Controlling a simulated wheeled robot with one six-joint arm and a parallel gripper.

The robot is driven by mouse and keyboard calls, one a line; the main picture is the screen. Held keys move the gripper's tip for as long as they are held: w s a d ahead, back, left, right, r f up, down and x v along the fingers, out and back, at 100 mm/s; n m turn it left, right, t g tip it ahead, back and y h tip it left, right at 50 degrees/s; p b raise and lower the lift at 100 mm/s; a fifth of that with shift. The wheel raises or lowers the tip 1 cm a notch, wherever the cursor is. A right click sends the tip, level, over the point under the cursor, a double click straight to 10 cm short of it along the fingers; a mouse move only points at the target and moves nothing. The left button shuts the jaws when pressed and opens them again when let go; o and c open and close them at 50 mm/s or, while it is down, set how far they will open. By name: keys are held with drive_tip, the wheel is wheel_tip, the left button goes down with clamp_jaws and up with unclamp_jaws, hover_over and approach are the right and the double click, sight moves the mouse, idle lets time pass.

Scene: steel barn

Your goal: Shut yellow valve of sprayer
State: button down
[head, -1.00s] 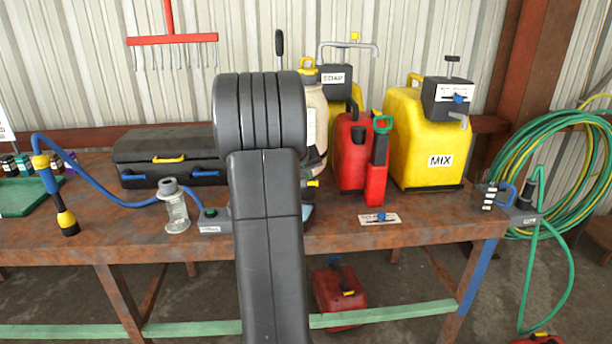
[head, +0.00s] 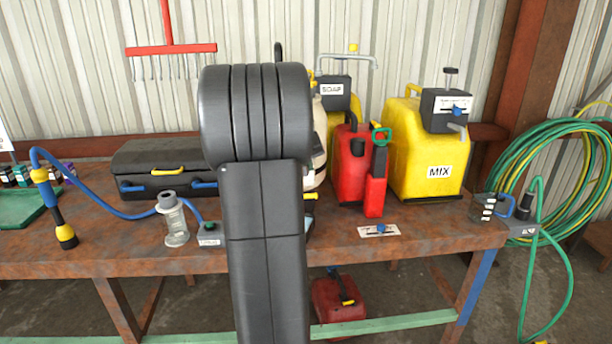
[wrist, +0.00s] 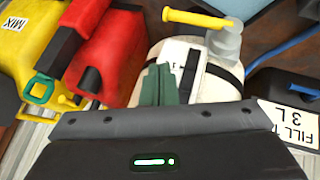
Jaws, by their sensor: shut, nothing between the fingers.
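The sprayer's cream tank (wrist: 225,86) fills the middle of the wrist view, with a dark strap and a white label. A grey outlet fitting (wrist: 226,45) stands at its far side. The yellow valve (wrist: 198,18) is a bar lever on that fitting, pointing left, crosswise to it. My gripper (wrist: 158,80) is shut and empty, its dark green fingers over the tank, apart from the lever. In the head view my arm hides most of the tank (head: 319,150) and my gripper. Only a yellow tip of the valve (head: 311,195) shows right of the arm.
A red can (head: 347,180) and a yellow MIX container (head: 420,145) stand close right of the sprayer. A small plate with a blue lever (head: 379,231) is near the front edge.

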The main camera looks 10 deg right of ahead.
drive_tip(key=s+r, duration=0.1)
drive_tip(key=r, duration=0.1)
drive_tip(key=s+r, duration=0.1)
drive_tip(key=r, duration=0.1)
drive_tip(key=shift+s, duration=0.3)
drive_tip(key=w+f, duration=0.5)
drive_tip(key=f, duration=0.5)
drive_tip(key=a+r+n+h, duration=0.1)
drive_tip(key=a+n+h, duration=0.1)
drive_tip(key=a+h, duration=0.4)
drive_tip(key=shift+a+r+n+t, duration=0.2)
drive_tip(key=shift+a+n+t, duration=0.1)
drive_tip(key=shift+t, duration=0.1)
drive_tip(key=shift+s, duration=0.1)
drive_tip(key=shift+d, duration=0.1)
idle(0.4)
